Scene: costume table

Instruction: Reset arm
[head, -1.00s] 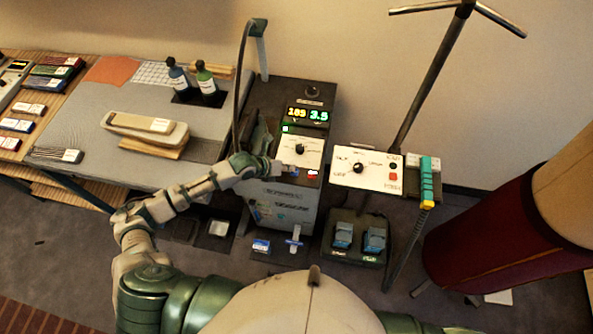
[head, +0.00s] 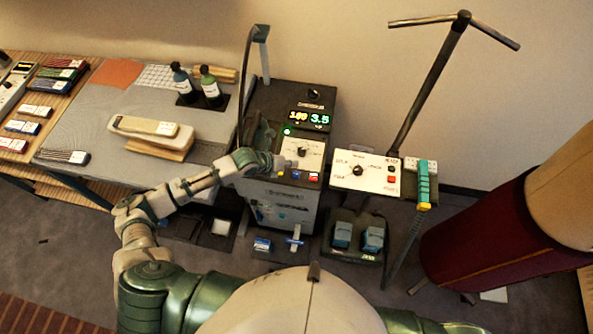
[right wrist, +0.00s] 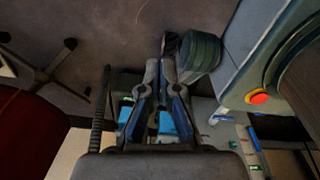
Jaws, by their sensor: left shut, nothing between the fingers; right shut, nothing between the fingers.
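My left arm reaches from the lower left in the head view to the dark control cabinet (head: 284,205). Its gripper (head: 284,163) is shut and empty, at the left edge of the white dial panel (head: 303,152). Whether it touches the panel cannot be told. The row of coloured buttons (head: 298,175) below the dial is in plain sight. My right gripper (right wrist: 168,48) is shut and empty in the right wrist view, its fingertips beside a dark green cylindrical part (right wrist: 200,52). The right gripper is out of sight in the head view.
A second white dial panel (head: 366,174) on a stand with a T-bar pole (head: 432,80) is to the right. Blue pedals (head: 342,235) sit on the floor below. A maroon column (head: 478,232) stands far right. The grey worktable (head: 95,135) holds bottles and boards.

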